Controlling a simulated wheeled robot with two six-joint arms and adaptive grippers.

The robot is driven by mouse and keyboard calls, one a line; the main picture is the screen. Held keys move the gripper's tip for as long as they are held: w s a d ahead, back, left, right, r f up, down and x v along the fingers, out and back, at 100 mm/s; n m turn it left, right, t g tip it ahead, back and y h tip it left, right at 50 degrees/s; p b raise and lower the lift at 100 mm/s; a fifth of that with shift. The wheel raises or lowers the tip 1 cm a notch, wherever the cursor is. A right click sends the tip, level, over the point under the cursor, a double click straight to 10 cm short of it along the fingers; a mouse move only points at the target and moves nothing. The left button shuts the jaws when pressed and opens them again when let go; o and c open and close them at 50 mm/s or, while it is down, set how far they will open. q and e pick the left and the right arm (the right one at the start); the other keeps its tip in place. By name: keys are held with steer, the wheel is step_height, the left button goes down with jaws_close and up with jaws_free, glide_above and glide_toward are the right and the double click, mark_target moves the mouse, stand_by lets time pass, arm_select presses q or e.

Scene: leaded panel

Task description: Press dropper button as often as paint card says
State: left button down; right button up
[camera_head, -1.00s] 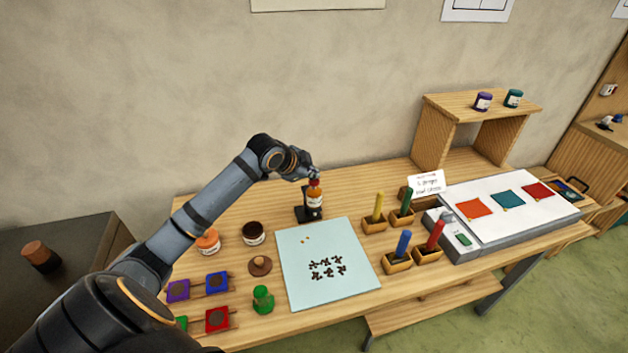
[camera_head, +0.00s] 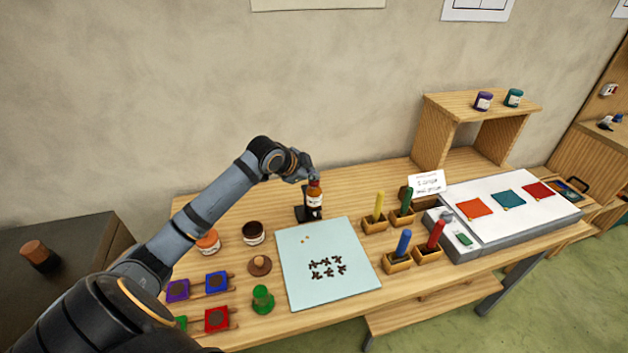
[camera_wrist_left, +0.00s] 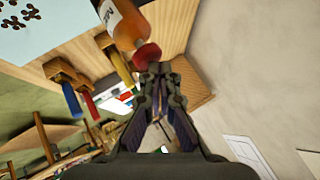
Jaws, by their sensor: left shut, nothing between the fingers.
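The dropper bottle (camera_head: 315,198) is orange with a white label and a red top, and stands in a dark holder at the back of the table. Its red button (camera_wrist_left: 147,55) shows in the left wrist view, right at my fingertips. My left gripper (camera_head: 312,178) is shut and empty, at the top of the bottle; it also shows in the left wrist view (camera_wrist_left: 155,70). I cannot tell whether the fingertips touch the button. The paint card (camera_head: 427,183) is white and stands upright right of the bottle; its writing is too small to read. My right gripper is not in view.
A pale blue sheet (camera_head: 300,285) with dark pieces and a few yellow drops lies before the bottle. Several coloured sticks stand in wooden blocks right of it. Jars (camera_head: 253,232) and coloured blocks (camera_head: 217,319) stand to the left. A wooden shelf (camera_head: 440,130) stands at the back right.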

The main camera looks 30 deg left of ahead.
mark_target(312, 182)
arm_select(q)
steer(key=shift+f, duration=0.65)
steer(key=shift+r, duration=0.1)
stand_by(0.5)
steer(key=shift+r+p, duration=1.15)
steer(key=shift+r, duration=0.2)
step_height(312, 182, up, 5)
steer(key=p, duration=0.5)
steer(key=shift+r, duration=0.1)
stand_by(1.1)
